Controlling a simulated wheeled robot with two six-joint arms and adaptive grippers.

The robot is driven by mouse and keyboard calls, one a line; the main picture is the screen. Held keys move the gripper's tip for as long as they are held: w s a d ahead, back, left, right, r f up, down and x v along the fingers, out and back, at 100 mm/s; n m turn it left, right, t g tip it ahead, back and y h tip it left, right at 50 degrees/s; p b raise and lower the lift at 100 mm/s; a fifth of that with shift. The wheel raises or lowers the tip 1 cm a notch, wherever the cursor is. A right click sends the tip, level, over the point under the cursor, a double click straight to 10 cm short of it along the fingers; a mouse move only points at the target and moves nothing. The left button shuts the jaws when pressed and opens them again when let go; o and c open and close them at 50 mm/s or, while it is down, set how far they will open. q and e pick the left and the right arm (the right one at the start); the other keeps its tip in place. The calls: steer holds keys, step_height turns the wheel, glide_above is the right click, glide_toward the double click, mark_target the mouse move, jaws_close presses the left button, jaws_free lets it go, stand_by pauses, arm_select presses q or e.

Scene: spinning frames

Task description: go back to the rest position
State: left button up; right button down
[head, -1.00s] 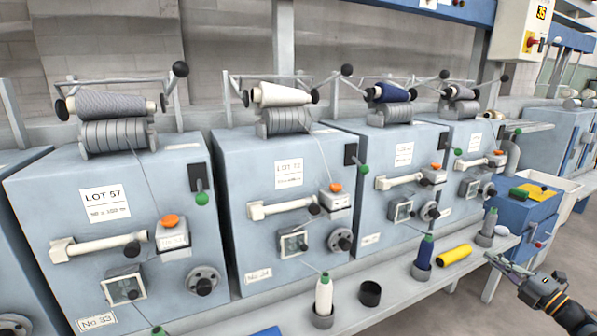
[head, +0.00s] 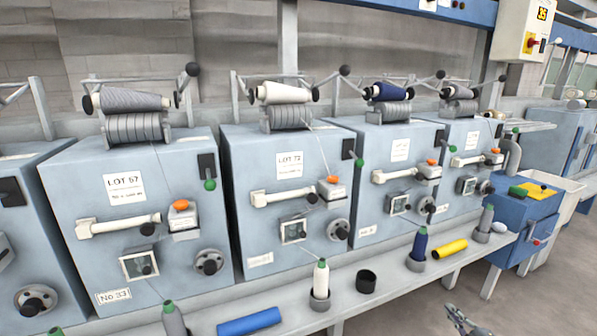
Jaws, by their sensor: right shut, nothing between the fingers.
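My right gripper (head: 462,322) shows at the bottom edge of the head view, right of centre. It is shut and empty, in front of the shelf and apart from it; most of its arm is out of the picture. My left gripper is not in view.
A long grey shelf (head: 392,282) runs below blue-grey winding machines. On it are a white bobbin (head: 321,280), an empty dark cup (head: 366,281), a navy bobbin (head: 420,245), a yellow tube (head: 450,249) and a blue tube (head: 249,322). The floor at lower right is clear.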

steer(key=s+a+f+m+g+h, duration=0.2)
steer(key=s+a+f+m+g, duration=0.6)
steer(key=s+a+f, duration=0.7)
steer(key=s+a+r+m+g+y+p, duration=0.1)
steer(key=s+a+m+g, duration=0.2)
steer(key=s+a, duration=0.4)
steer(key=s+a+r+m+g+y, duration=0.1)
steer(key=s+a+m+g+y, duration=0.1)
steer(key=s+a, duration=0.45)
arm_select(q)
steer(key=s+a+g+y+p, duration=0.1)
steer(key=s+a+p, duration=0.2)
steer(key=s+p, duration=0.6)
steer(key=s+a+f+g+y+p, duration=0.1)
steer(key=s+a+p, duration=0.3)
steer(key=p, duration=1.7)
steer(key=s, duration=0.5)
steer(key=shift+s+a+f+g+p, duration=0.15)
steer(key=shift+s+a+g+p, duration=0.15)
steer(key=shift+p, duration=0.1)
arm_select(e)
steer(key=s+d+g+h, duration=0.1)
steer(key=s+d, duration=0.3)
steer(key=s, duration=0.6)
steer(key=s+d+f+g+h, duration=0.1)
steer(key=s+d, duration=0.4)
steer(key=s, duration=0.4)
steer(key=shift+s+f+g, duration=0.3)
steer(key=shift+s, duration=0.1)
